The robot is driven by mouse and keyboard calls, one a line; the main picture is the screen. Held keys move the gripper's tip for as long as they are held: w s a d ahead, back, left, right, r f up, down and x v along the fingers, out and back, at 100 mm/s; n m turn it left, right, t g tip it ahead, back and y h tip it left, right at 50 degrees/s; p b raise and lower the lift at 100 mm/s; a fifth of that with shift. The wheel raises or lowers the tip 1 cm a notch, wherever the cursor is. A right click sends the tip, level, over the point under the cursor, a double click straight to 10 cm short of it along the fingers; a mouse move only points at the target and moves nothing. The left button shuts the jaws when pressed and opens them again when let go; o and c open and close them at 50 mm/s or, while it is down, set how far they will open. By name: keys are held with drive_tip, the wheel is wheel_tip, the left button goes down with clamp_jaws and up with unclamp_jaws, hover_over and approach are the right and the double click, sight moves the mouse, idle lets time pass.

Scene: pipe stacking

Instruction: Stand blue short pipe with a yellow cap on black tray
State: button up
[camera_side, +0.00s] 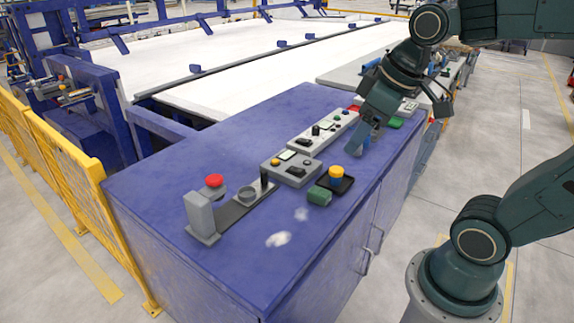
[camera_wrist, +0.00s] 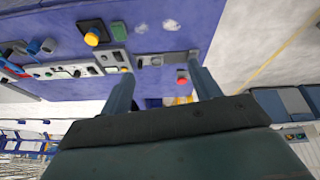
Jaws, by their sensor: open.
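A yellow cap-like cylinder (camera_side: 336,172) stands upright on the small black tray (camera_side: 346,186) near the front edge of the blue cabinet. Both also show at upper left in the wrist view, the yellow piece (camera_wrist: 92,39) and the tray (camera_wrist: 101,25).
A green block (camera_side: 319,196) lies beside the tray. Grey control boxes (camera_side: 290,168) sit behind it. A grey bracket (camera_side: 200,215) and a red-topped button (camera_side: 214,181) stand to the left. The blue cabinet top (camera_side: 150,185) is clear at far left.

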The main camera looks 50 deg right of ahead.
drive_tip(key=s+a+m+t, duration=0.1)
drive_tip(key=s+a+m, duration=0.1)
drive_tip(key=s, duration=0.4)
drive_tip(key=shift+f, duration=0.4)
